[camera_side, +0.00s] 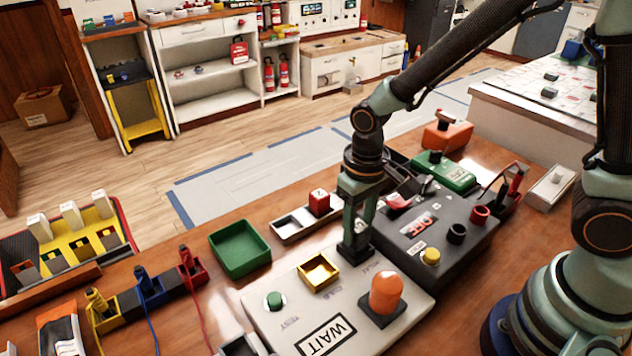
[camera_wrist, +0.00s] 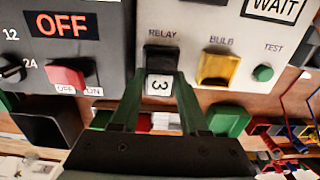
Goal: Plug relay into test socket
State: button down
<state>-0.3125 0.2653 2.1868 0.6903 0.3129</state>
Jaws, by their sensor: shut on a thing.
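My gripper (camera_side: 357,225) points down over the light test panel (camera_side: 275,330). In the wrist view its two fingers (camera_wrist: 160,86) are shut on a relay (camera_wrist: 159,87), a small block with a white face marked 3. The relay is at the black test socket (camera_wrist: 160,57) below the word RELAY. In the side view the socket (camera_side: 356,254) is directly under the fingertips, and the relay is mostly hidden. I cannot tell whether its pins are in the socket or only above it.
On the test panel are a yellow bulb socket (camera_side: 319,272), a green button (camera_side: 274,300) and an orange dome lamp (camera_side: 386,293). A dark panel with an OFF sign (camera_side: 418,224) is at the right. A green bin (camera_side: 240,248) stands behind, left.

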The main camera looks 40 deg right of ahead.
aim_at(358, 225)
jog(key=shift+f, duration=0.2)
jog(key=shift+f, duration=0.15)
jog(key=shift+c, duration=2.1)
grip_release()
notch_tip(358, 225, up, 11)
jog(key=s+d+r+t, duration=0.4)
jog(key=d+r, duration=0.3)
jog(key=d, duration=0.3)
jog(key=shift+d+r+t, duration=0.15)
jog(key=shift+d+t, duration=0.1)
jog(key=shift+t, duration=0.55)
